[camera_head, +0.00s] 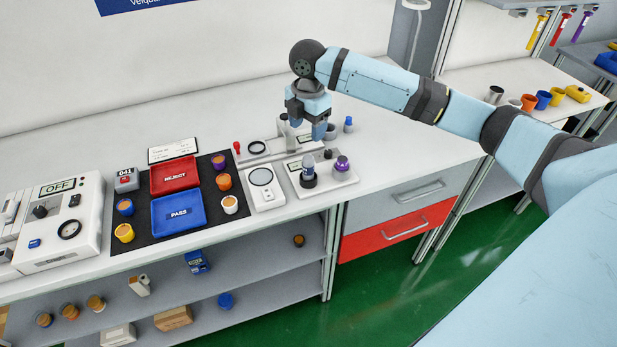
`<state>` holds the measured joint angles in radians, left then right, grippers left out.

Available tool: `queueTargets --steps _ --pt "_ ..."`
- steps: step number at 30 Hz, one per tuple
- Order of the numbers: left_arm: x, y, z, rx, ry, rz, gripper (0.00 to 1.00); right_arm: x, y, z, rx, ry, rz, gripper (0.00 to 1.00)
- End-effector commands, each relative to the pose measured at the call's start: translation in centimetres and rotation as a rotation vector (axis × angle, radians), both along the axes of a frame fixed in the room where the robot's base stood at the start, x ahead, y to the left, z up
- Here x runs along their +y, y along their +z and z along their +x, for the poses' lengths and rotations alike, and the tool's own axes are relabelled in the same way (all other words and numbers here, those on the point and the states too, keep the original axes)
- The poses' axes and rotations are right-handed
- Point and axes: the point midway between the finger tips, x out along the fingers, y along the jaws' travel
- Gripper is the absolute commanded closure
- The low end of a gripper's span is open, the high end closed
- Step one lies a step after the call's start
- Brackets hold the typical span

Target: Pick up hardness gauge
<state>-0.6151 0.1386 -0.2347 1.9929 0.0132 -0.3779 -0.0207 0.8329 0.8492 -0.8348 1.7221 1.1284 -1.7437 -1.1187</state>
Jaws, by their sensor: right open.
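My right gripper (306,119) points down over the back of the bench. It is open, with nothing seen between its fingers. Below it, a white tray (334,180) holds an upright grey-blue cylinder with a dark base (308,172), which may be the hardness gauge; I cannot tell for sure. A purple-topped piece (341,165) stands on the same tray, to the right. The gripper is above and behind the cylinder, apart from it. A white device behind the tray is partly hidden by the gripper. My left gripper is not in view.
A red REJECT tray (174,176) and a blue PASS tray (179,212) lie on a black mat with several small pots around them. A white scale (265,190) stands beside the mat. A small blue-topped bottle (348,125) stands nearby.

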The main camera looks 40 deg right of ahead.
Motion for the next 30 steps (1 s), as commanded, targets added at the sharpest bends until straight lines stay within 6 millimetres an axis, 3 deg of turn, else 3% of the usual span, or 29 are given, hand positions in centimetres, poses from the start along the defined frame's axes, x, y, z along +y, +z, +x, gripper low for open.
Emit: queueTargets --steps 4,15,23,30 --pt "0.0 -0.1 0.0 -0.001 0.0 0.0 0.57 -0.6 -0.2 0.0 0.017 0.014 -0.012 0.37" --pt "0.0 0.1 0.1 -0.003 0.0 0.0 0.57 -0.5 -6.8 0.0 0.016 0.012 -0.011 0.37" --pt "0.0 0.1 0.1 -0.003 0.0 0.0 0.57 -0.5 -8.4 0.0 0.014 0.012 -0.011 0.37" --pt "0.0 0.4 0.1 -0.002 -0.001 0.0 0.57 -0.3 -11.7 -0.1 0.016 0.011 -0.012 0.37"
